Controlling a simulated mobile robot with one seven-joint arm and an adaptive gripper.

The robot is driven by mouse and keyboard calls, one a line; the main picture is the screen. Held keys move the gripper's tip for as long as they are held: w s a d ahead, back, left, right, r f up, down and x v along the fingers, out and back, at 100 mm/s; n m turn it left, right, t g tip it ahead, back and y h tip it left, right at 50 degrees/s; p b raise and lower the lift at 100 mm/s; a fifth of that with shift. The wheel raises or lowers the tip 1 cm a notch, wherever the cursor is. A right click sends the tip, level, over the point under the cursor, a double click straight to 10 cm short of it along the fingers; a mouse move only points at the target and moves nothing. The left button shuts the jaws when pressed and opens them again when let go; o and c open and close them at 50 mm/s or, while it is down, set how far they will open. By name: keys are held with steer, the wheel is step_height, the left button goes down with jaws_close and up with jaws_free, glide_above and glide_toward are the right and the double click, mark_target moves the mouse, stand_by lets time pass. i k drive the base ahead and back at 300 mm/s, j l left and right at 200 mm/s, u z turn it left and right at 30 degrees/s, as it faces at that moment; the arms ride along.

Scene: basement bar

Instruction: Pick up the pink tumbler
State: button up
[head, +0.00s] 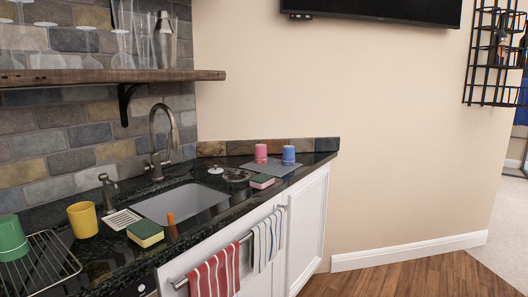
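A small pink tumbler (261,154) stands upright on a grey mat (287,168) at the far right end of the dark counter. A blue tumbler (288,155) stands close to its right on the same mat, with a small gap between them. My gripper is not in the head view.
The sink (178,203), faucet (160,140), another sponge (145,233), yellow cup (82,220), green cup (12,238) and wire rack (40,265) are farther left. A wooden shelf (110,77) overhangs the counter.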

mark_target(261, 150)
steer(key=i+l+u, duration=0.2)
steer(key=i+l, duration=2.45)
steer(key=i+j, duration=0.15)
steer(key=i, duration=0.15)
